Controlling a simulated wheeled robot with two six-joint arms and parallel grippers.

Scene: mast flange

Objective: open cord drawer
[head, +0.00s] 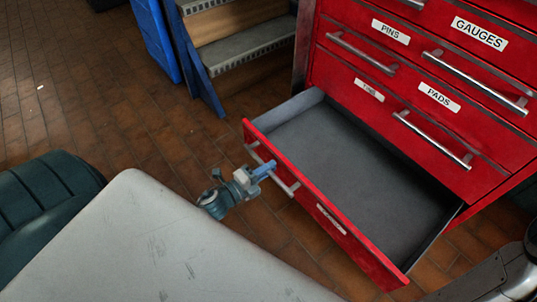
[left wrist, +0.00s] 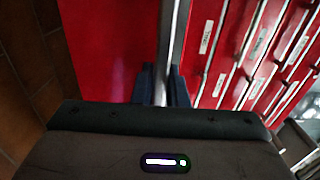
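The bottom drawer (head: 368,258) of a red tool cabinet is pulled well out in the head view. Its grey inside looks empty. The label on its front is too small to read, so I cannot confirm that it says cord. My left gripper (head: 264,171) is at the drawer's bar handle (head: 289,187). In the left wrist view, its dark fingers (left wrist: 161,87) sit on either side of the metal handle bar (left wrist: 170,50), close against it, and look shut on it. My right gripper is not in view; only part of my right arm shows at the lower right.
Closed drawers labelled PINS (head: 391,32), GAUGES (head: 480,34) and PADS (head: 439,97) sit above. A blue-sided step unit (head: 240,45) stands behind, left of the cabinet.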

